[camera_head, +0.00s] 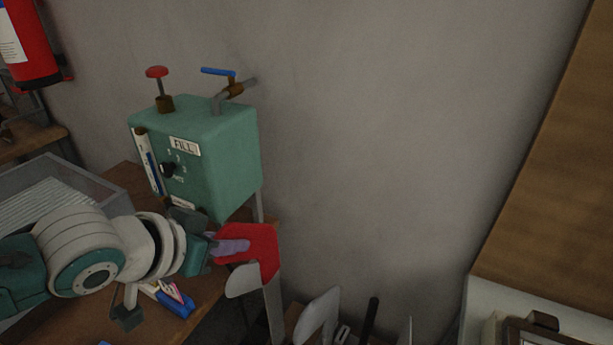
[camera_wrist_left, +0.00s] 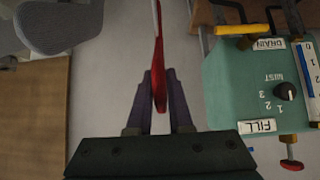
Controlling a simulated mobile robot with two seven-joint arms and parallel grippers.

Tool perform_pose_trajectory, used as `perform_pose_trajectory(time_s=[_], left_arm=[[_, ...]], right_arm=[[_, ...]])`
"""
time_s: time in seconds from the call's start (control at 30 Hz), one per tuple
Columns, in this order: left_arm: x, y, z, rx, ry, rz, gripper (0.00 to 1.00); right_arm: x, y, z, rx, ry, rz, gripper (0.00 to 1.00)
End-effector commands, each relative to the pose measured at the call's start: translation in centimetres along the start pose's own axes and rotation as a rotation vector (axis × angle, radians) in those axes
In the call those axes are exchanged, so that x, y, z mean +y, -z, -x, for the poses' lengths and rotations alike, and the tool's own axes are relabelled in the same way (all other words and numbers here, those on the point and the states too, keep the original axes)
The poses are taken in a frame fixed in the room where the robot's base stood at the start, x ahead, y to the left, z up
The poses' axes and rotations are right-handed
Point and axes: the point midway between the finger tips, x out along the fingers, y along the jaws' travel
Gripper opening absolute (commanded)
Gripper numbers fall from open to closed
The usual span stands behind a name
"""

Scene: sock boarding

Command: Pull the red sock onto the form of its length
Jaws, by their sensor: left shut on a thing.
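The red sock (camera_head: 265,243) hangs beyond the end of my left arm in the head view. My left gripper (camera_head: 240,247) is shut on it, with the purple fingers lying across the red cloth. In the left wrist view the sock (camera_wrist_left: 160,62) shows edge-on as a narrow red strip between the two fingers (camera_wrist_left: 160,85). A pale form (camera_head: 243,281) shows just below the sock, and a pale upright part (camera_head: 273,315) runs down from there. I cannot tell how far the sock covers this form. Another grey form (camera_head: 318,314) stands to the right. My right gripper is not in view.
A green machine (camera_head: 225,150) marked FILL stands close behind my left gripper; it also shows in the left wrist view (camera_wrist_left: 235,75). A grey tray (camera_head: 95,180) and a blue-and-white item (camera_head: 175,298) lie on the wooden table. A wooden panel (camera_head: 560,200) is at right.

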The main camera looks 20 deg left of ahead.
Motion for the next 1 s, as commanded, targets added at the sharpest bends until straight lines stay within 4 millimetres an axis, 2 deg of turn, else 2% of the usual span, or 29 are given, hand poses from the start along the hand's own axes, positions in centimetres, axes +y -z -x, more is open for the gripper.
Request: perform_pose_trajectory(time_s=[1.0], left_arm=[[0.0, -2.0, -1.8, 0.000, 0.000, 0.001, 0.00]], right_arm=[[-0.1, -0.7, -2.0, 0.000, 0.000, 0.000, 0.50]])
